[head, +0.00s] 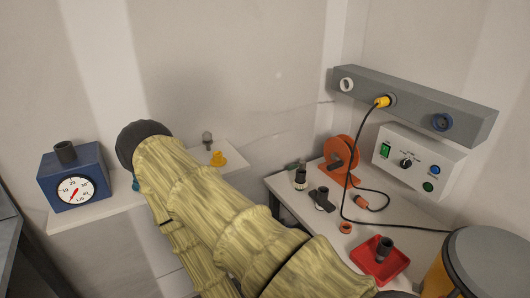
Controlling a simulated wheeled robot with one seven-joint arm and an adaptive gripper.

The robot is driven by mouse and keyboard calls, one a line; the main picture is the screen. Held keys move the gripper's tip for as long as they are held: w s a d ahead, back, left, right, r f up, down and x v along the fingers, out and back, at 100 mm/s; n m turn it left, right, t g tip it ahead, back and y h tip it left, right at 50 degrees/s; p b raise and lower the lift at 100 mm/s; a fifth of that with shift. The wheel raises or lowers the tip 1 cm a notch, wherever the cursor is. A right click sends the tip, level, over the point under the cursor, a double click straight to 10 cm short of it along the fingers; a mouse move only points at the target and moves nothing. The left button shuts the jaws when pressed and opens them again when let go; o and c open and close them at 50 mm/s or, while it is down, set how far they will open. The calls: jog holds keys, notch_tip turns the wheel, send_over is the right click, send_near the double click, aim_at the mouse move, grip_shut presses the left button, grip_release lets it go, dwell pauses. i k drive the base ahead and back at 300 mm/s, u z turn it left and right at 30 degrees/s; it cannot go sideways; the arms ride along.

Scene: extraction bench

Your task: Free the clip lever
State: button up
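I cannot make out the clip lever for certain in the head view. A small dark flat piece with an upright knob (322,198) lies on the bench at the right, but I cannot tell whether it is the clip. My arm, in a yellow-green sleeve, crosses the middle of the view and hides part of the bench and shelf behind it. A dark rounded part shows at its upper left end. My gripper's fingers do not show.
A blue dial gauge box (75,178) and a yellow item (218,159) stand on the left shelf.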

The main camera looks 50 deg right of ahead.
aim_at(303, 164)
jog(key=k, duration=0.6)
jog(key=z, duration=0.75)
jog(key=i, duration=0.45)
